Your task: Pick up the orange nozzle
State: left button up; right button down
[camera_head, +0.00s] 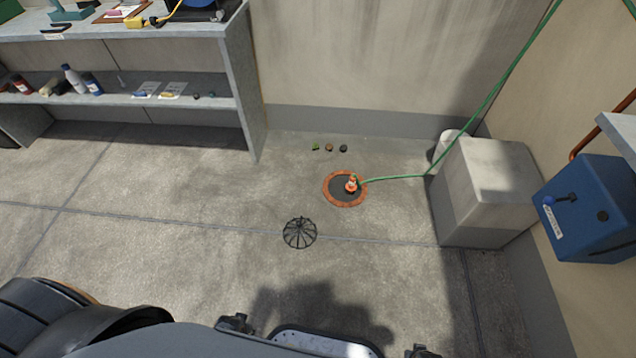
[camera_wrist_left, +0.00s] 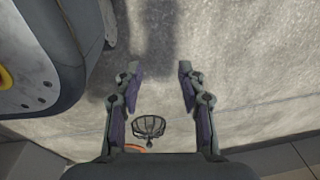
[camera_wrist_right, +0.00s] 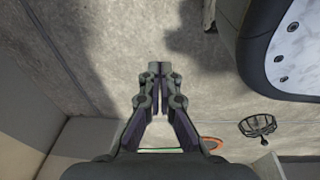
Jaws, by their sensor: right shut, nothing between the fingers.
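The orange nozzle (camera_head: 351,184) stands on a dark round drain with a reddish-orange ring (camera_head: 334,203) on the floor, joined to a green hose (camera_head: 400,178). In the right wrist view a bit of the orange ring (camera_wrist_right: 214,144) and green hose (camera_wrist_right: 160,150) shows behind my right gripper; the nozzle itself cannot be made out there. My right gripper (camera_wrist_right: 160,66) is shut and empty over bare floor. My left gripper (camera_wrist_left: 157,68) is open and empty, its fingers apart above the floor. Neither gripper's fingers can be made out clearly in the head view.
A black wire basket strainer (camera_head: 299,233) lies on the floor nearer than the drain. Several small round items (camera_head: 329,147) lie by the wall. Floor left of the drain is clear.

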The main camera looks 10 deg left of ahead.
aim_at(351, 186)
jog(key=i+l+u, duration=0.1)
jog(key=u, duration=0.25)
jog(key=i+l+u, duration=0.15)
jog(key=u, duration=0.2)
jog(key=i+l+u, duration=0.1)
jog(key=u, duration=0.25)
jog(key=l, duration=0.1)
